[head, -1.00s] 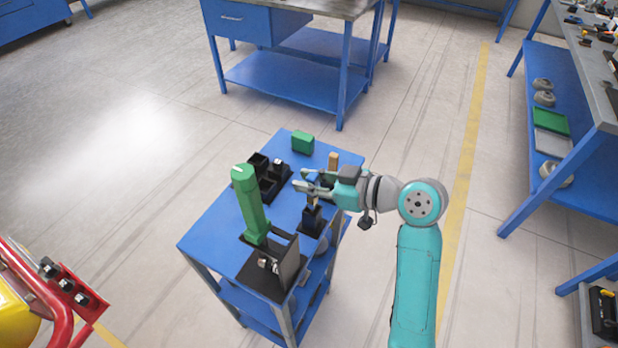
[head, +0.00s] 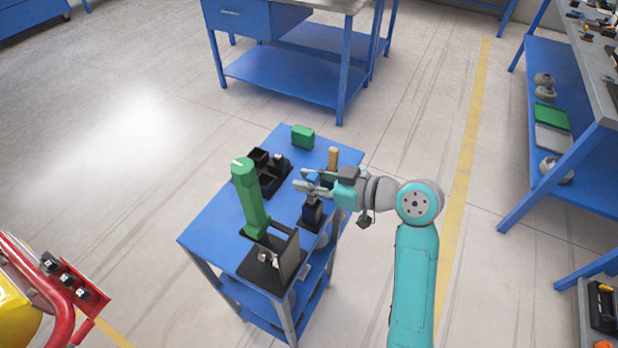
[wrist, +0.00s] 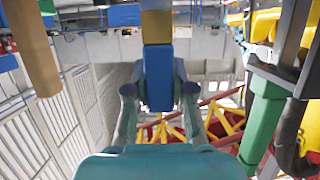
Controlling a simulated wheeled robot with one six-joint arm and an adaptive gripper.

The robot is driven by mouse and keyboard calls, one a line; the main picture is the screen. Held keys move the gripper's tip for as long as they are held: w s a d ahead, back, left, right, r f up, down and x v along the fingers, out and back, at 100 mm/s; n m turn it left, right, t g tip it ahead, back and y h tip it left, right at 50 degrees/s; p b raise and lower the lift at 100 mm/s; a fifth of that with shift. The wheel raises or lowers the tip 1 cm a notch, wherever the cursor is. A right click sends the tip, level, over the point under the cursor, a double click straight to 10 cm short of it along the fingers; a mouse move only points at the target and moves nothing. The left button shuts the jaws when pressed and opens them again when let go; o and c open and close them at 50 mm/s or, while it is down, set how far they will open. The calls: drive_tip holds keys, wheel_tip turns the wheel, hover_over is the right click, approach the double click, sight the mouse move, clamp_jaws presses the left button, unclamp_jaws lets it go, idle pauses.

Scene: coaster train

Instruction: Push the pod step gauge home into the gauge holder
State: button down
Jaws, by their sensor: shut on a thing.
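The pod step gauge (wrist: 158,78) has a blue upper block and a tan section beyond it in the wrist view, which appears upside down. My gripper (wrist: 159,92) is shut on the blue block, one finger on each side. In the head view my gripper (head: 306,190) is just above the gauge holder (head: 312,212), a dark upright block on a black base. A sliver of tan shows between fingers and holder, so the gauge stands upright at the holder's mouth. How deep it sits is hidden.
On the blue cart (head: 215,225) stand a tall green cylinder (head: 249,195) in a black fixture, a black tray (head: 268,185), a green block (head: 302,137) and a tan post (head: 333,158) close behind my gripper. The cart's left front is clear.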

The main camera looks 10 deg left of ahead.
drive_tip(key=shift+f, duration=0.95)
drive_tip(key=shift+c, duration=0.6)
unclamp_jaws()
drive_tip(key=shift+d, duration=0.1)
drive_tip(key=v, duration=0.7)
idle(0.6)
idle(0.7)
